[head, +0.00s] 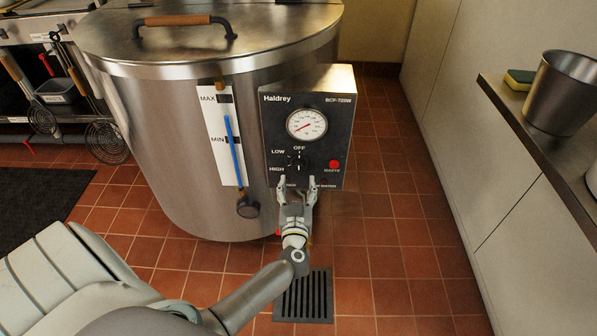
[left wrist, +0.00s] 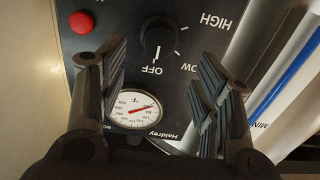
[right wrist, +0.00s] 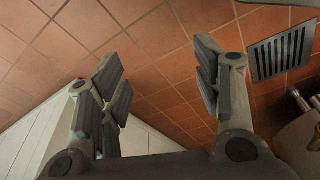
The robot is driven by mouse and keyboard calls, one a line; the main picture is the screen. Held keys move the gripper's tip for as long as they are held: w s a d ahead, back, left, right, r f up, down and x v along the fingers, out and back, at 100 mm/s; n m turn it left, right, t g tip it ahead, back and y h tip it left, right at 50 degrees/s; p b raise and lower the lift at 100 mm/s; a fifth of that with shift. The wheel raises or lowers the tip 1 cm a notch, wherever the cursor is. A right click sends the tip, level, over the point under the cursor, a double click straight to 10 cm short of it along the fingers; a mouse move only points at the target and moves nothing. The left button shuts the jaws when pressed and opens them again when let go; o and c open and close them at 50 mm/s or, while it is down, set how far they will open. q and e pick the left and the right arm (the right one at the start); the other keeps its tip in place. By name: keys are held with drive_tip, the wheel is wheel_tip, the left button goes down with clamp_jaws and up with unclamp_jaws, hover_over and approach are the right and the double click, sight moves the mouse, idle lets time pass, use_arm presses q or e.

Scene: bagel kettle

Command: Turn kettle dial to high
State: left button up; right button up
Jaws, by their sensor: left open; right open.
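The kettle (head: 165,130) is a large steel drum with a dark control box (head: 345,130) on its front. The black dial (head: 300,162) sits below the gauge, beside LOW and HIGH labels. It shows upside down in the left wrist view (left wrist: 157,33), its white mark toward OFF. My left gripper (head: 297,182) is open just below the dial in the head view. In its wrist view the fingers (left wrist: 158,62) stand apart on either side of the dial's line, not visibly touching it. My right gripper (right wrist: 157,60) is open and empty over tiled floor, and is outside the head view.
A round gauge (head: 307,124) and red button (head: 334,164) share the panel with the dial. A blue level strip (head: 234,150) and a small black valve knob (head: 248,207) are to the left. A counter with a metal pot (head: 562,92) stands right; tiled floor between is clear.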

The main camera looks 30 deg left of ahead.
sight(299, 169)
use_arm(q)
drive_tip(key=b+x, duration=0.1)
drive_tip(key=x, duration=0.5)
drive_tip(key=shift+d+f, duration=0.1)
drive_tip(key=shift+f, duration=0.05)
drive_tip(key=shift+w+a+b, duration=0.3)
drive_tip(key=shift+w+b, duration=0.1)
drive_tip(key=shift+w, duration=0.15)
use_arm(e)
wheel_tip(299, 169, up, 7)
drive_tip(key=w, duration=0.1)
drive_tip(key=shift+w+f, duration=0.15)
drive_tip(key=shift+w, duration=0.2)
use_arm(q)
drive_tip(key=c, duration=1)
use_arm(e)
drive_tip(key=shift+t, duration=0.3)
